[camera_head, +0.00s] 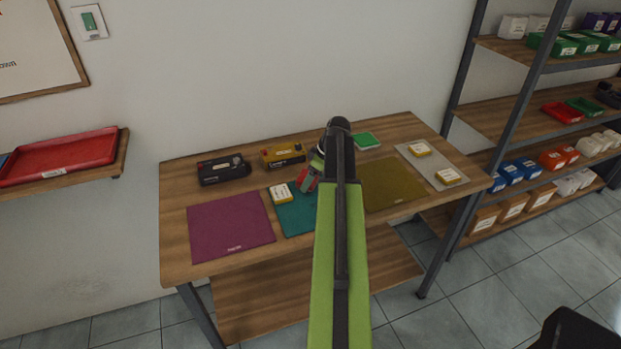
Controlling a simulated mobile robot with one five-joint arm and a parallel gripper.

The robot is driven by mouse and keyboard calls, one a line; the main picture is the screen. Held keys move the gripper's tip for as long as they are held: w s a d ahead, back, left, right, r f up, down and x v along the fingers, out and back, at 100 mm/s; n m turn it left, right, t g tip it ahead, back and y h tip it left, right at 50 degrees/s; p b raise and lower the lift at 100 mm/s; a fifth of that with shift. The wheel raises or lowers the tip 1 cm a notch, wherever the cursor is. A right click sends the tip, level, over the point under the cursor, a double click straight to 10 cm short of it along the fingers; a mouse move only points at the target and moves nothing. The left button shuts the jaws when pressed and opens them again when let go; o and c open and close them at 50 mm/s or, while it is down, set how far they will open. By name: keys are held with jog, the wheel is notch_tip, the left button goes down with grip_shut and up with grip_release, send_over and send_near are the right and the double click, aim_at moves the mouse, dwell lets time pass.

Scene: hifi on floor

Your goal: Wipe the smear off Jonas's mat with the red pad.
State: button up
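Three mats lie on the wooden table: a magenta one (230,226) at left, a teal one (296,217) in the middle and an olive one (394,184) at right. Their labels are too small to read, so I cannot tell which is Jonas's, and I see no clear smear. My arm covers part of the teal mat and the olive mat's left edge. My gripper (307,184) is at the teal mat's back part. A small red piece (309,177), possibly the red pad, shows at it; its fingers are too small to read.
A black box (223,169) and a yellow-black box (283,155) stand at the back. A small yellow-white box (280,194) sits at the teal mat's corner. A green pad (368,140) lies behind. A grey tray (433,166) holds two small boxes. Shelves (520,100) stand right.

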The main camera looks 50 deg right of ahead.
aim_at(314, 188)
jog(key=shift+s+a+f, duration=0.1)
jog(key=shift+s+a, duration=0.25)
jog(key=shift+s, duration=0.3)
jog(key=shift+s+a+r, duration=0.1)
jog(key=shift+s+a, duration=0.3)
jog(key=shift+s, duration=0.3)
jog(key=shift+s+a+f, duration=0.1)
jog(key=shift+s+a, duration=0.25)
jog(key=shift+s, duration=0.3)
jog(key=shift+s+a+r, duration=0.1)
jog(key=shift+s+a, duration=0.35)
jog(key=shift+s, duration=0.35)
jog(key=shift+s+a+r, duration=0.1)
jog(key=shift+s+a, duration=0.35)
jog(key=shift+s, duration=0.4)
jog(key=shift+s+a, duration=0.45)
jog(key=shift+s, duration=0.35)
jog(key=shift+s+a+f, duration=0.1)
jog(key=shift+s+a, duration=0.35)
jog(key=shift+s, duration=0.35)
jog(key=shift+s+a+f, duration=0.1)
jog(key=shift+s+a, duration=0.3)
jog(key=shift+s, duration=0.35)
notch_tip(314, 188, up, 6)
jog(key=p, duration=0.6)
jog(key=shift+w, duration=0.1)
notch_tip(314, 188, up, 3)
jog(key=p, duration=0.3)
